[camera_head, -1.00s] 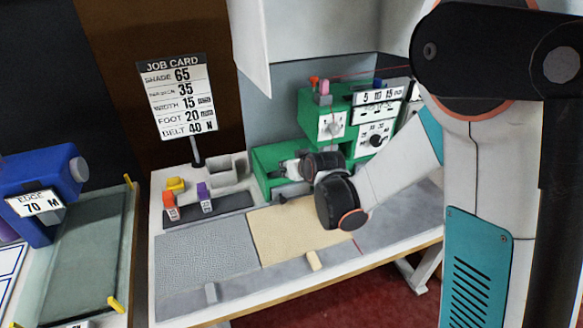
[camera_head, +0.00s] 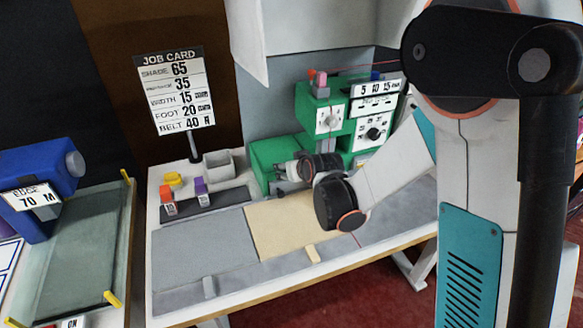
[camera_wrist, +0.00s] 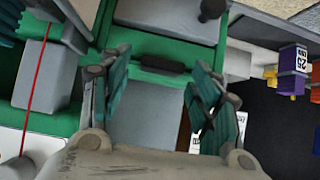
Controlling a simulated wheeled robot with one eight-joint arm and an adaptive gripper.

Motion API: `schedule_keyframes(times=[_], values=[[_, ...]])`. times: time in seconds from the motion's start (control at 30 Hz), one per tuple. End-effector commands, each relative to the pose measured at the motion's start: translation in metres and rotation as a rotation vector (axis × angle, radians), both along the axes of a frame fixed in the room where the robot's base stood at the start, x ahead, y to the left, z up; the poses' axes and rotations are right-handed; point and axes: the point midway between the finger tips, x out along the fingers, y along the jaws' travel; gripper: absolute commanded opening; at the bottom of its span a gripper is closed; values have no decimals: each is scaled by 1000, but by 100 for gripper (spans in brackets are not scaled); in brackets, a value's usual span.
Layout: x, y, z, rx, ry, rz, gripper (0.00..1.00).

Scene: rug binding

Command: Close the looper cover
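The green sewing machine (camera_head: 270,157) stands on the bench at the back, with a taller dialled part to its right. My gripper (camera_wrist: 160,80) is open at the machine's front, its teal fingers apart. Between and just beyond the fingertips is a black handle (camera_wrist: 160,65) on a green edge, apparently the looper cover's. I see no clear contact with it. A grey surface (camera_wrist: 145,110) shows below the handle, between the fingers. I cannot tell how far the cover is open. In the head view my wrist and arm hide the cover area.
A red thread (camera_wrist: 38,80) runs down the left of the wrist view. Orange and purple labelled feet (camera_head: 201,190) stand on a dark strip left of the machine. A grey bin (camera_head: 218,164) and the job card (camera_head: 176,92) are behind. Grey and beige rug pieces (camera_head: 275,230) lie in front.

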Motion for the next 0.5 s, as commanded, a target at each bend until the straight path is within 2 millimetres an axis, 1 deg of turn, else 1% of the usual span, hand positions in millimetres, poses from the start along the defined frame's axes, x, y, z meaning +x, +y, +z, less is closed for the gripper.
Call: schedule_keyframes(times=[0.3,0.37,0.5], values=[[-1,0,2,1,-3,0,57],[-3,-1,5,1,-3,0,57],[-16,-5,15,0,-3,-1,57]])
